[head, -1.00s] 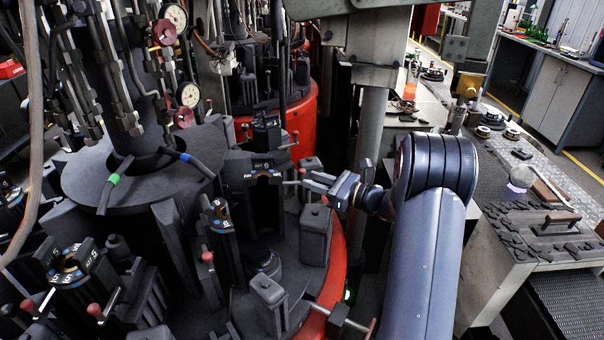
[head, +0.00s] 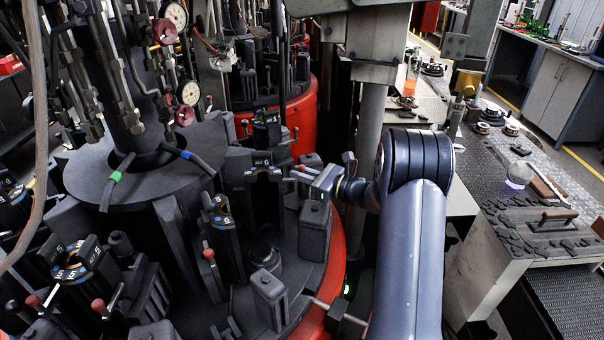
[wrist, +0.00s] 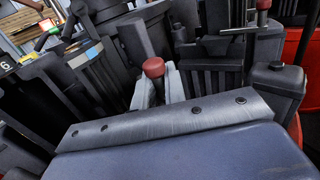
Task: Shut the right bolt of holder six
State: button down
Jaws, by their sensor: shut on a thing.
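A dark holder (head: 262,172) with a pale-lit top plate stands on the rotary mould, left of my gripper. The wrist view shows a label reading 6 (wrist: 6,65) at the left edge. My gripper (head: 303,178) is at the holder's right side. In the wrist view its two pale fingers (wrist: 159,88) are closed around a bolt with a red knob (wrist: 153,68). The knob stands up between them. A short piece of the bolt's rod shows between holder and fingers in the head view. How far the bolt sits in the holder is hidden.
Another holder (head: 217,225) with a red-knobbed bolt stands in front to the left. A dark block (head: 315,228) stands just below my gripper. The red rim (head: 333,270) of the mould curves below. A grey post (head: 368,150) stands close behind my arm.

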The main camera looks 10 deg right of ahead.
aim_at(290, 178)
jog(key=shift+r, duration=0.15)
jog(key=a, duration=0.1)
jog(key=a+b, duration=0.1)
jog(key=a, duration=0.1)
jog(key=shift+w+b, duration=0.25)
jog(key=shift+b, duration=0.05)
jog(key=shift+a, duration=0.2)
jog(key=shift+d+r, duration=0.1)
jog(key=shift+r, duration=0.05)
jog(key=c, duration=1.6)
grip_release()
